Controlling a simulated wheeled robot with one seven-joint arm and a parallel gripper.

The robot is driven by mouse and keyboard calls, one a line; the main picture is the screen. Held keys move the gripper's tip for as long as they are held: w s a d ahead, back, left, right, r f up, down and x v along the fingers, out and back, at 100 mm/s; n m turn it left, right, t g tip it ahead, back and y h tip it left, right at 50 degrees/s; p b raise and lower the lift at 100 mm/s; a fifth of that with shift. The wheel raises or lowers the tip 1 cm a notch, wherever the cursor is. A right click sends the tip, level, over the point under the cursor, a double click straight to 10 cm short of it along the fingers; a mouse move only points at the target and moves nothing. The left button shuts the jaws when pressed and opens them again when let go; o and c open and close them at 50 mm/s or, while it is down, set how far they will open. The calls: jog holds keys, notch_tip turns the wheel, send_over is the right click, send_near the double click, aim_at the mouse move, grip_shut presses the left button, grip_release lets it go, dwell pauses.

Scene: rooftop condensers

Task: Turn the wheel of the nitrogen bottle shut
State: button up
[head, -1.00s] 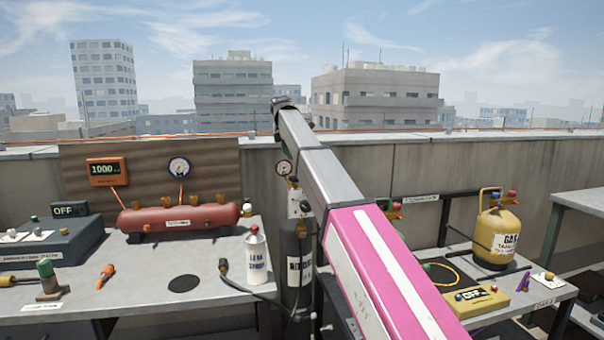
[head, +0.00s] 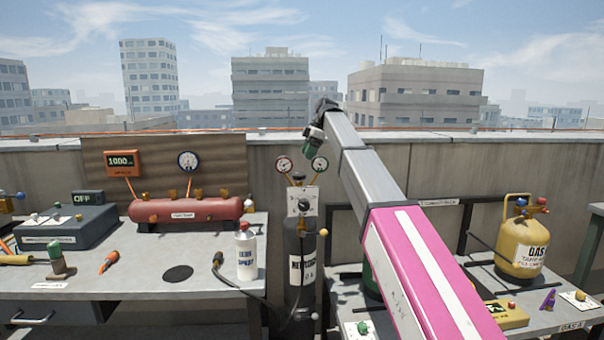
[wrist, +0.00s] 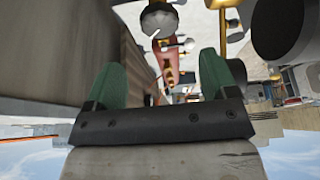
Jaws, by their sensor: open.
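The nitrogen bottle (head: 298,262) is a dark upright cylinder with a white label, standing beside the left bench in the head view. A pale plate with a small dark round part (head: 304,204) is at its upper front; I cannot tell surely whether this is the wheel. Two gauges (head: 284,164) sit above it. My gripper (head: 314,136) hangs from the arm's end just above the right gauge in the picture, seemingly apart from the bottle. In the wrist view its green fingers (wrist: 162,82) are spread, with nothing held between them.
A hose (head: 245,290) runs from the bench toward the bottle. The right bench carries a yellow gas bottle (head: 521,246). A concrete parapet (head: 450,175) closes the back.

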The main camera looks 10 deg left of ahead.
aim_at(300, 173)
jog(key=x, duration=0.8)
jog(key=shift+f, duration=0.25)
jog(key=shift+a, duration=0.1)
jog(key=shift+s, duration=0.1)
jog(key=c, duration=0.9)
